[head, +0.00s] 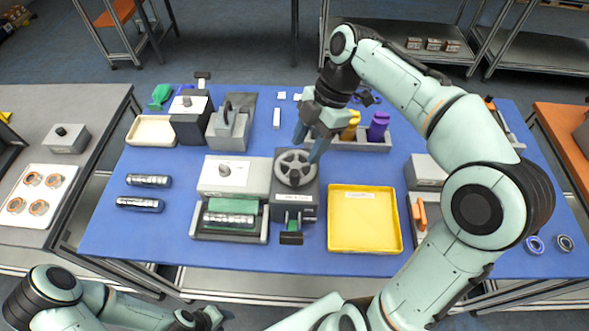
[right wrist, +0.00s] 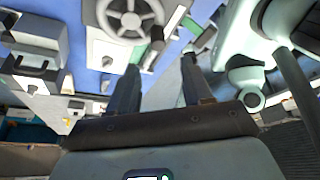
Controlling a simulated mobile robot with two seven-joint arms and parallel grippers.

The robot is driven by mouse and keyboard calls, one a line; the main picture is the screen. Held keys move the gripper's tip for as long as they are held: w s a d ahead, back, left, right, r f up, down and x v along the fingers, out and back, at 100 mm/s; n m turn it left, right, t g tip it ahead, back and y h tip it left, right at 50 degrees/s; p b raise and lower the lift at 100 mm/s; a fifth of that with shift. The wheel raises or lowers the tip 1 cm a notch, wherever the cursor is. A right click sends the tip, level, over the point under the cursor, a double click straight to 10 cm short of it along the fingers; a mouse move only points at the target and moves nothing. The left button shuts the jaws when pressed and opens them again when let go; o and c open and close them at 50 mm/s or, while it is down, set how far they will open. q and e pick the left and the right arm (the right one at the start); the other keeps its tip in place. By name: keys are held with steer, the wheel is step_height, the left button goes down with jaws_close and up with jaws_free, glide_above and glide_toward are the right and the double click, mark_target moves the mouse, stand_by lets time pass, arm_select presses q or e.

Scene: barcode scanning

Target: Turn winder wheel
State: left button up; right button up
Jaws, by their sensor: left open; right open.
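The winder wheel (head: 295,168) is a grey spoked wheel with a knob, lying on top of a dark box-shaped winder (head: 307,198) near the table's middle. It also shows at the top of the right wrist view (right wrist: 131,16). My right gripper (head: 309,146) is open and empty, pointing down over the wheel's far right edge. In the right wrist view its fingers (right wrist: 160,66) are spread, with the wheel beyond and left of them. I cannot tell whether a finger touches the rim. My left gripper (head: 208,318) is low at the front, off the table, open and small in view.
A white-topped box (head: 233,175) and a tray with a silver-green cylinder (head: 229,219) stand left of the winder. A yellow tray (head: 364,217) lies to the right. A rack with yellow and purple bottles (head: 377,128) is behind.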

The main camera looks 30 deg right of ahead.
mark_target(294, 173)
steer(key=x, duration=0.9)
steer(key=shift+w+f, duration=0.1)
steer(key=shift+f, duration=0.15)
jaws_close()
